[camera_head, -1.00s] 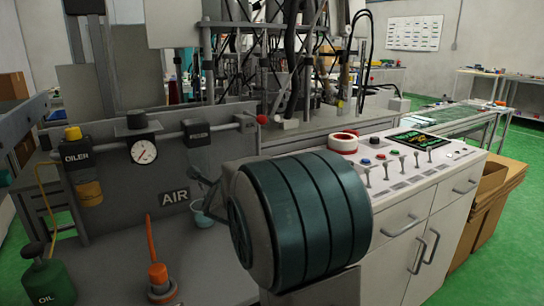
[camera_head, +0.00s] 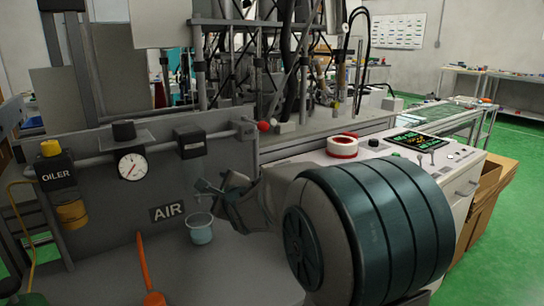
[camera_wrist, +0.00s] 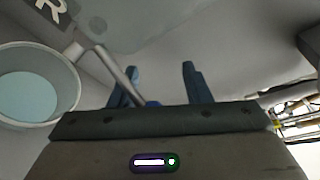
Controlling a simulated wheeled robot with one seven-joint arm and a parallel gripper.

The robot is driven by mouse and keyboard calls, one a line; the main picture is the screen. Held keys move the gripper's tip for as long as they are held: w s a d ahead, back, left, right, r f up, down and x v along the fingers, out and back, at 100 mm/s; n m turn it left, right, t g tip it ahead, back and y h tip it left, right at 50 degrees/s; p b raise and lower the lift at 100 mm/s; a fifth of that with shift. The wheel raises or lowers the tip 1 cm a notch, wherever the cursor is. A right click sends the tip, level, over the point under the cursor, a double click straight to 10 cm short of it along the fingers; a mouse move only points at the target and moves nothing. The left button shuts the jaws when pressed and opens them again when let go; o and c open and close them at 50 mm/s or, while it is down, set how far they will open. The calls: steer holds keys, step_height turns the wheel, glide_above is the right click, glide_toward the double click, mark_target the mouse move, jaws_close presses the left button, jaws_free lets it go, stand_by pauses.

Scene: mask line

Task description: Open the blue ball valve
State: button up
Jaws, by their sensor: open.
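I cannot make out a clearly blue ball valve. A red ball knob (camera_head: 263,126) sits at the right end of the grey air pipe (camera_head: 95,161) on the panel. A pale blue cup (camera_head: 200,235) is below the AIR sign (camera_head: 168,212); it also shows at left in the wrist view (camera_wrist: 28,95). A grey rod (camera_wrist: 113,68) runs from beside the cup towards my gripper (camera_wrist: 158,85). My gripper is open, its bluish fingers apart; in the head view it (camera_head: 207,187) is just above the cup. I cannot tell whether the rod touches a finger.
The oiler (camera_head: 57,172), gauge (camera_head: 131,166) and a black box (camera_head: 190,142) are on the panel left of the red knob. An orange upright handle (camera_head: 143,262) stands in front. A white cabinet with switches and a tape roll (camera_head: 342,146) is at right.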

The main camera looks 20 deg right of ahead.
steer(key=s+r+n+g+p, duration=0.4)
steer(key=s+r+n+p, duration=0.2)
steer(key=s+p, duration=0.4)
steer(key=s+r+n+g+p, duration=0.4)
steer(key=s+r+n+p, duration=0.3)
steer(key=s+n+p, duration=0.2)
steer(key=s+r+n+g+h+p, duration=0.1)
steer(key=s+r+n+g+p, duration=0.3)
steer(key=s+r+n+p, duration=0.3)
steer(key=s+p, duration=0.4)
steer(key=s, duration=0.2)
steer(key=shift+s+a+n+p, duration=0.15)
steer(key=shift+s+n+p, duration=0.1)
steer(key=shift+n+p, duration=0.15)
steer(key=shift+s+a+f+g, duration=0.1)
steer(key=shift+s+g, duration=0.1)
steer(key=shift+g, duration=0.2)
steer(key=shift+c, duration=0.8)
steer(key=shift+s+n, duration=0.15)
steer(key=shift+n, duration=0.15)
